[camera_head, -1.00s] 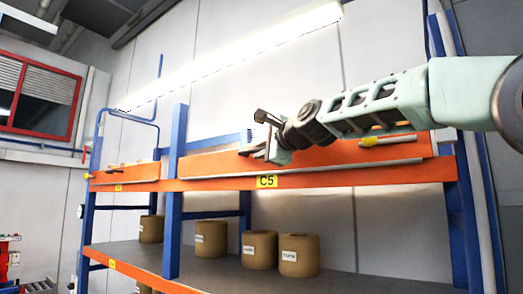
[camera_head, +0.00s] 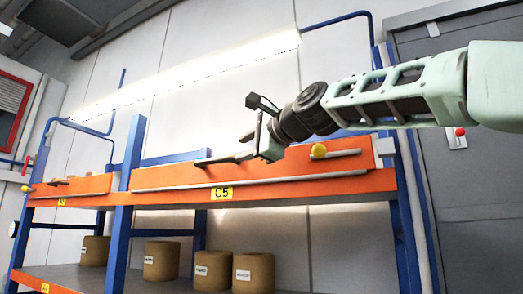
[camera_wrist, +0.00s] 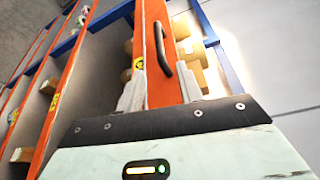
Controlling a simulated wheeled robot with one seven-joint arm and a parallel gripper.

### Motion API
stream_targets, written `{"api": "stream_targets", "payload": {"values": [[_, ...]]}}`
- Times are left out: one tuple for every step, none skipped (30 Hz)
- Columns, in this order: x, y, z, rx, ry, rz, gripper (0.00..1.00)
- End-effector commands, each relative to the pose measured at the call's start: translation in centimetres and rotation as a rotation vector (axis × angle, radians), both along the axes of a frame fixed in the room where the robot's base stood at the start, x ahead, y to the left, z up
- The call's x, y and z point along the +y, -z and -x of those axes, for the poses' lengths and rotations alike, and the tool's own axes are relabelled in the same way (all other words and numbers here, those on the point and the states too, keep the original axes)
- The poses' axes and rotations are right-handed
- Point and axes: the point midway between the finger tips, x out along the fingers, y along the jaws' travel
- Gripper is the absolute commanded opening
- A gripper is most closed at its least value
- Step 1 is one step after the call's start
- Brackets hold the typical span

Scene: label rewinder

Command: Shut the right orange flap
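The right orange flap (camera_head: 290,170) is a long panel along the upper shelf beam, above the yellow C5 label (camera_head: 221,193). A dark bar handle (camera_head: 222,158) sits at its upper edge. I cannot tell how far the flap is tilted. My gripper (camera_head: 257,140) is just above the flap, by the right end of the handle. In the wrist view, my gripper (camera_wrist: 161,74) shows two grey fingers apart, with the orange flap (camera_wrist: 158,88) between or below them and the dark handle (camera_wrist: 161,45) ahead. I see no clear contact; nothing is visibly gripped.
A second orange flap (camera_head: 72,189) is left of the blue post (camera_head: 125,200). A yellow knob (camera_head: 319,151) is near the right flap's right end. Brown rolls (camera_head: 253,272) stand on the lower shelf. A blue upright (camera_head: 407,220) bounds the right side.

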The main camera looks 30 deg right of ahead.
Motion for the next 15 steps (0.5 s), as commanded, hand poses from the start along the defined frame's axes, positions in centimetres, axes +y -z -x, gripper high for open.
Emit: {"api": "stream_targets", "payload": {"values": [[-0.3,0.2,1.1,-0.004,0.002,0.000,0.36],[-0.5,0.1,1.7,-0.004,0.002,0.000,0.36],[-0.6,0.0,2.4,-0.005,0.002,-0.001,0.36],[-0.7,0.0,2.8,-0.003,0.002,-0.001,0.36],[-0.8,-0.1,3.3,-0.003,0.002,-0.001,0.36],[-1.0,-0.2,3.7,-0.004,0.002,-0.001,0.36],[-1.1,-0.2,4.0,-0.003,0.002,-0.001,0.36],[-1.1,-0.3,4.3,-0.002,0.001,-0.001,0.36],[-1.2,-0.3,4.6,-0.002,0.001,-0.001,0.36],[-1.2,-0.4,4.8,-0.002,0.001,-0.001,0.36],[-1.3,-0.4,4.9,-0.002,0.001,-0.001,0.36],[-1.3,-0.4,5.1,-0.002,0.001,-0.001,0.36],[-1.3,-0.5,5.1,-0.002,0.001,-0.001,0.36],[-1.3,-0.5,5.2,-0.001,0.001,-0.001,0.36],[-1.3,-0.5,5.2,-0.001,0.000,-0.001,0.36]]}}
